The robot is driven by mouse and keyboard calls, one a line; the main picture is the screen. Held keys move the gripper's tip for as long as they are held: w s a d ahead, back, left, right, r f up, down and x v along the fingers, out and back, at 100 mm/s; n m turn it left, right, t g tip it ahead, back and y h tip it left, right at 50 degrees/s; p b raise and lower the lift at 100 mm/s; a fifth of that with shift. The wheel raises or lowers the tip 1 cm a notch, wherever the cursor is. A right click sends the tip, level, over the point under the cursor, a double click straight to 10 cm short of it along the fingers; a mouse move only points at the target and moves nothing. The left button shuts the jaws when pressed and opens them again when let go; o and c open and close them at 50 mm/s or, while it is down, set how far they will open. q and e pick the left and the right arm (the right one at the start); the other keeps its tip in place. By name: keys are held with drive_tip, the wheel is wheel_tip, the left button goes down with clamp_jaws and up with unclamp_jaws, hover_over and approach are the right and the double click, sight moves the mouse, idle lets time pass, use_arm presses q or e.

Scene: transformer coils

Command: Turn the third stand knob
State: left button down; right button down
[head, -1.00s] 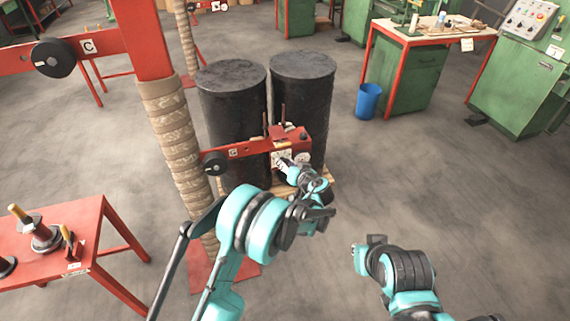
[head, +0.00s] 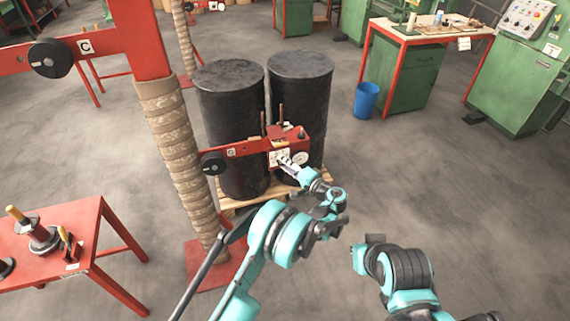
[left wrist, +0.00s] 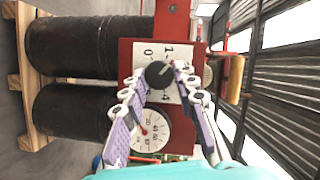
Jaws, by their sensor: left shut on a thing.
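The stand knob (left wrist: 160,74) is a dark round knob on a white dial plate marked with numbers, on the red control box (left wrist: 125,62) of a stand. In the head view the red box (head: 304,143) is at the end of a red arm, in front of the black drums. My left gripper (head: 284,161) reaches the front of this box. In the left wrist view my left gripper (left wrist: 159,78) has its fingers on both sides of the knob, shut on it. The head view hardly shows the knob behind the fingers. Part of my right arm shows; its gripper does not.
Two black drums (head: 300,80) stand on a wooden pallet (head: 257,192) behind the box. A wrapped post (head: 178,150) rises to the left. A red table (head: 55,235) with coil parts is at left. A blue bin (head: 366,100) stands at right.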

use_arm(q)
drive_tip(key=m+t+y, duration=0.1)
drive_tip(key=m, duration=0.3)
drive_tip(key=shift+f, duration=0.2)
drive_tip(key=shift+m+t, duration=0.3)
drive_tip(key=c, duration=1.4)
unclamp_jaws()
drive_tip(key=shift+c, duration=0.2)
drive_tip(key=v, duration=1.2)
drive_tip(key=shift+w, duration=0.1)
